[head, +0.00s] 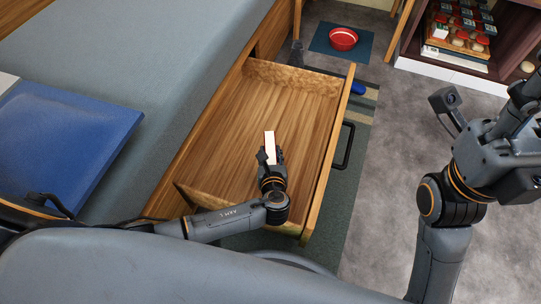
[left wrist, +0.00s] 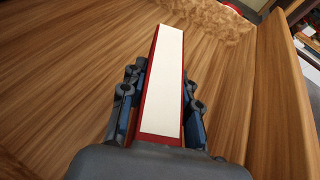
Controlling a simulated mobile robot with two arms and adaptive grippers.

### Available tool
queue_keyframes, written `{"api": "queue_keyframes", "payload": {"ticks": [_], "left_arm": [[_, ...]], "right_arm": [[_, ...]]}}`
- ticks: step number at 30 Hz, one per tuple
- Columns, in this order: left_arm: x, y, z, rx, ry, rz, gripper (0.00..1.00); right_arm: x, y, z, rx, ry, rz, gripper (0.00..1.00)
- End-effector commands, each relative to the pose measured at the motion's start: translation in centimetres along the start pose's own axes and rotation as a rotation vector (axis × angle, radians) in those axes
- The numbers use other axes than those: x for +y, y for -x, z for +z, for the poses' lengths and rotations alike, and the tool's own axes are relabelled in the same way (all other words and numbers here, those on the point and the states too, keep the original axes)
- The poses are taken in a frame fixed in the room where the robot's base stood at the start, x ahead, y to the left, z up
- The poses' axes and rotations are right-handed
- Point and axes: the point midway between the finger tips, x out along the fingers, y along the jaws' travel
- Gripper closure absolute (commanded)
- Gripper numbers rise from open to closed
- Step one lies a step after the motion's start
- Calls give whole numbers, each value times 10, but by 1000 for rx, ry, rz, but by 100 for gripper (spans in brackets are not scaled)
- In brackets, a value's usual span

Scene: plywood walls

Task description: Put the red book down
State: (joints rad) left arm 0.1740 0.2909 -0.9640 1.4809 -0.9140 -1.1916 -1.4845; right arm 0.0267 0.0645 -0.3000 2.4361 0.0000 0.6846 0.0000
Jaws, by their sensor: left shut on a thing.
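The red book (left wrist: 147,105) is held on edge between the fingers of my left gripper (left wrist: 160,100), its white page edge facing the left wrist camera. In the head view the book (head: 270,147) shows as a small pale strip at the tip of my left gripper (head: 270,160). That gripper is shut on it, inside the outline of the open wooden drawer (head: 225,125). I cannot tell whether the book touches the drawer floor. My right gripper (head: 522,95) is at the right edge, partly cut off, and its jaws are unclear.
The drawer holds nothing else that I see. A blue cushion-like slab (head: 65,140) lies on the grey surface at left. A red bowl (head: 343,39) sits on a teal mat beyond the drawer. A shelf (head: 510,50) with items stands at top right.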

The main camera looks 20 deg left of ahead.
Motion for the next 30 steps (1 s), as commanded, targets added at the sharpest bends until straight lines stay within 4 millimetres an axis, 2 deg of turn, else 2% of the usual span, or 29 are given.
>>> {"api": "queue_keyframes", "payload": {"ticks": [10,11,14,25,27,30], "left_arm": [[-1,-1,0,-3,2,-1,100],[0,-1,-2,0,1,-1,67],[0,-1,-1,0,2,-1,46],[0,1,2,-1,1,-1,46],[0,8,2,1,0,-1,46],[-1,25,4,2,1,-2,46]], "right_arm": [[0,-1,0,2,0,-1,60],[0,-1,0,2,0,-1,60],[0,-1,0,2,0,-1,60],[0,-3,0,4,0,-2,60],[0,-8,-2,8,0,-2,60],[2,2,3,-41,-5,16,60]]}}
